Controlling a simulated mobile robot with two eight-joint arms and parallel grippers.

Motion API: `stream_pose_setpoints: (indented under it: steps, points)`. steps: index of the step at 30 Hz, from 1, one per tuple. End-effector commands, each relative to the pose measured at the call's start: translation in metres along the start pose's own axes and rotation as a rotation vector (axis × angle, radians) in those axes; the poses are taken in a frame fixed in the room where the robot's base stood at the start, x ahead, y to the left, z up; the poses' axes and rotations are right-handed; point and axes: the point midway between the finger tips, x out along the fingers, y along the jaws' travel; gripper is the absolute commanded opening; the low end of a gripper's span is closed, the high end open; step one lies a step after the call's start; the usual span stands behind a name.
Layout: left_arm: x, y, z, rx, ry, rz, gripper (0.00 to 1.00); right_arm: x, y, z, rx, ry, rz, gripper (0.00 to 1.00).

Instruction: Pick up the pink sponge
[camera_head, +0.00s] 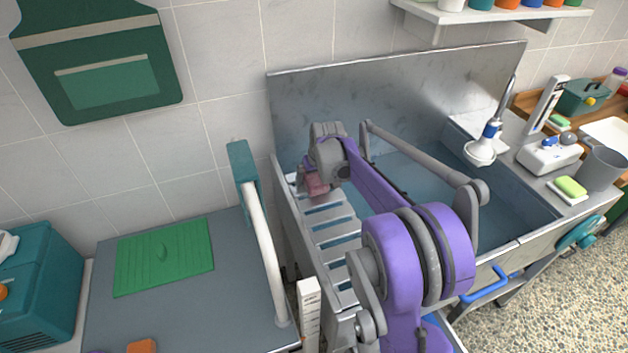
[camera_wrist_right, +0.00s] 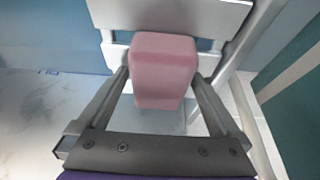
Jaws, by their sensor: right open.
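The pink sponge (camera_head: 316,184) is at the left end of the metal tub, by the slatted rack, partly hidden by my right gripper in the head view. In the right wrist view the pink sponge (camera_wrist_right: 164,68) is a rounded block between the two fingers. My right gripper (camera_wrist_right: 162,80) is open, with a finger on each side of the sponge. Whether the fingers touch it I cannot tell. In the head view my right gripper (camera_head: 312,180) is over the rack end, its fingertips mostly hidden. My left gripper is not in view.
The slatted rack (camera_head: 335,232) lies across the tub's left end. The metal tub (camera_head: 400,105) has a tall back wall. A white post (camera_head: 262,250) stands left of it, beside a grey table (camera_head: 190,300) with a green mat (camera_head: 190,245). A shower head (camera_head: 480,152) hangs at right.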

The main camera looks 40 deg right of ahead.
Motion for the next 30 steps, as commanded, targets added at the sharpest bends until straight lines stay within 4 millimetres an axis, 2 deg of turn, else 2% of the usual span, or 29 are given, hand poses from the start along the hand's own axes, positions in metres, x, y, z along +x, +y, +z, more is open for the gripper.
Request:
stream_pose_setpoints:
  steps: [2, 14, 23, 26, 30]
  points:
    - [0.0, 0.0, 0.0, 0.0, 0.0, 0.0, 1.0, 0.0, 0.0, 0.0, 0.0, 0.0, 0.0, 0.96]
    - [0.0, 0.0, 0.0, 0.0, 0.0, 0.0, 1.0, 0.0, 0.0, 0.0, 0.0, 0.0, 0.0, 0.24]
    - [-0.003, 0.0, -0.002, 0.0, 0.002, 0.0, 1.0, -0.006, 0.0, -0.003, 0.0, 0.001, 0.0, 0.24]
    - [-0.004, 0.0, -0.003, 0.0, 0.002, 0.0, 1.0, -0.018, 0.0, -0.007, 0.0, 0.0, 0.0, 0.24]
    - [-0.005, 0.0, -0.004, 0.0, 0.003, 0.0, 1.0, -0.045, 0.0, -0.019, 0.0, 0.0, 0.0, 0.24]
